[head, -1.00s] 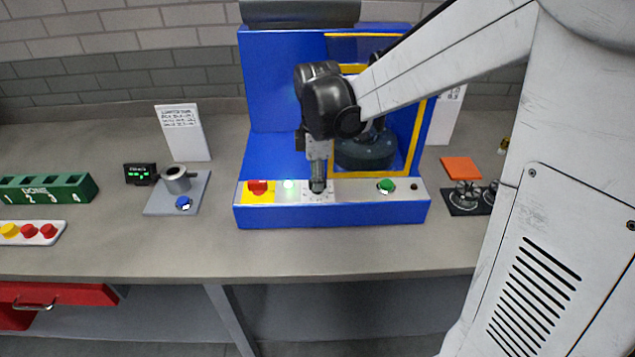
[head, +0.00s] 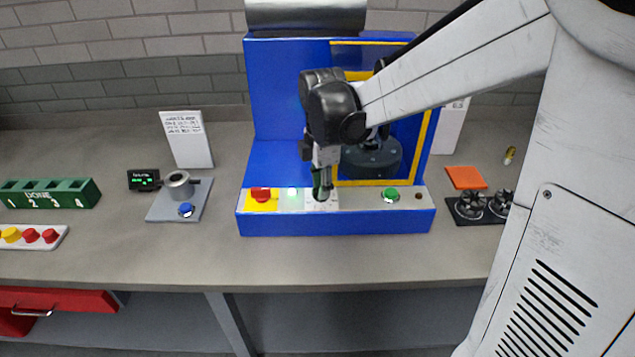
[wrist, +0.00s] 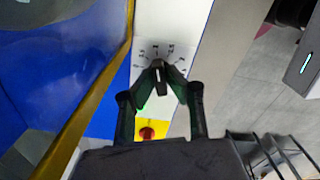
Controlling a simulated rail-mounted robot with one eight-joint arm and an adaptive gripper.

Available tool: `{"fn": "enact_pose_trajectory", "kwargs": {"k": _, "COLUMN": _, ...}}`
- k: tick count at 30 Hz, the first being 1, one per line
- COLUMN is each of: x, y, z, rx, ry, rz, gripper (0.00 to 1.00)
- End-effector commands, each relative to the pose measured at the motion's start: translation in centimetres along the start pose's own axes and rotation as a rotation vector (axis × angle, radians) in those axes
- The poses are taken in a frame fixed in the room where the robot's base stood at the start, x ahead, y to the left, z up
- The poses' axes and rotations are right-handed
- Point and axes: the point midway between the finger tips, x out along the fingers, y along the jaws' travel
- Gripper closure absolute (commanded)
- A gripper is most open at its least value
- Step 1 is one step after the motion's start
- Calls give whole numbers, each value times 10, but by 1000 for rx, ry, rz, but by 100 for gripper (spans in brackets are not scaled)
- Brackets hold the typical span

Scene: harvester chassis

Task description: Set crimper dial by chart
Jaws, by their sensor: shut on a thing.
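The crimper (head: 275,90) is a large blue machine with a yellow-edged opening at the back middle of the bench. Its front panel carries a black dial (wrist: 160,75) on a white plate with a printed scale; the numbers are too small to read. My gripper (wrist: 158,80) points down at the dial, its two fingers shut on the dial's sides in the wrist view. In the head view my gripper (head: 322,190) hides most of the dial. A white chart card (head: 187,138) with small dark text stands at the left; its text is unreadable.
The panel also has a red button (head: 261,194) on yellow, a lit green lamp (head: 292,191) and a green button (head: 390,195). Left are a small display (head: 144,179), a grey fixture (head: 165,208) and a green DONE rack (head: 60,193). Right is an orange pad (head: 466,177).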

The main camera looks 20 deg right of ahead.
Motion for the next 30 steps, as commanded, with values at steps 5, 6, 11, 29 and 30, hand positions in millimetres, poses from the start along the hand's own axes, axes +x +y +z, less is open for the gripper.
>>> {"fn": "enact_pose_trajectory", "kwargs": {"k": 5, "x": 0, "y": 0, "z": 0, "rx": 0, "ry": 0, "rz": 0, "gripper": 75}}
{"fn": "enact_pose_trajectory", "kwargs": {"k": 6, "x": 0, "y": 0, "z": 0, "rx": 0, "ry": 0, "rz": 0, "gripper": 70}}
{"fn": "enact_pose_trajectory", "kwargs": {"k": 11, "x": 0, "y": 0, "z": 0, "rx": 1, "ry": 0, "rz": 0, "gripper": 70}}
{"fn": "enact_pose_trajectory", "kwargs": {"k": 29, "x": -71, "y": 0, "z": 0, "rx": 1, "ry": 0, "rz": 0, "gripper": 70}}
{"fn": "enact_pose_trajectory", "kwargs": {"k": 30, "x": -78, "y": 0, "z": 0, "rx": 1, "ry": 0, "rz": 0, "gripper": 70}}
